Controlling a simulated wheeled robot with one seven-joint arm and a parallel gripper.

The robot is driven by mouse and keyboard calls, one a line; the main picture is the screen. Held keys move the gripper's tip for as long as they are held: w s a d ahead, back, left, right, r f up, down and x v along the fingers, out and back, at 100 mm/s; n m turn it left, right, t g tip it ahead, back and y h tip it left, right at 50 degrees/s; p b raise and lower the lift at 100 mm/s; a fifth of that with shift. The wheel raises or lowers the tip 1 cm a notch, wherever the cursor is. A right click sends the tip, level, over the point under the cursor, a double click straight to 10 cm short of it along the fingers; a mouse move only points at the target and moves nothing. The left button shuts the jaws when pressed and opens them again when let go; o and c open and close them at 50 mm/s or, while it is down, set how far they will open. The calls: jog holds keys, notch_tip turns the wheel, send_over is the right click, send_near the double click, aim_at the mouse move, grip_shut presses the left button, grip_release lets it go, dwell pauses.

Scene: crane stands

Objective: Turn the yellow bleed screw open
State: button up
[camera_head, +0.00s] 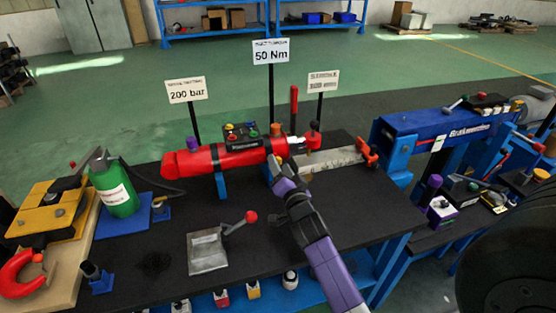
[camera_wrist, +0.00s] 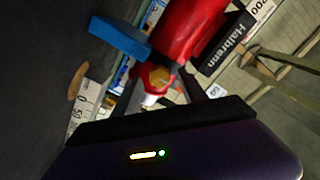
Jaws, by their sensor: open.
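The red cylinder (camera_head: 222,158) lies on blue supports on the black bench, with a purple cap on its left end and an orange cap (camera_head: 275,130) near its right end. My gripper (camera_head: 277,166) is in front of its right end, fingers open. In the wrist view the red cylinder (camera_wrist: 188,26) is close ahead. A small gold-yellow spot (camera_wrist: 158,76) shows on its red end between my open fingers (camera_wrist: 157,90); it may be the yellow bleed screw, but I cannot tell for sure. I cannot tell whether my fingers touch anything.
A small control box (camera_head: 241,136) with coloured knobs stands behind the cylinder. A grey metal block with a red-knobbed lever (camera_head: 250,216) is at the bench's front. A green bottle (camera_head: 115,188) stands left. A blue press beam (camera_head: 430,130) is right. Sign posts rise behind.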

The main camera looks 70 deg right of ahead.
jog(key=shift+x, duration=1.05)
grip_shut()
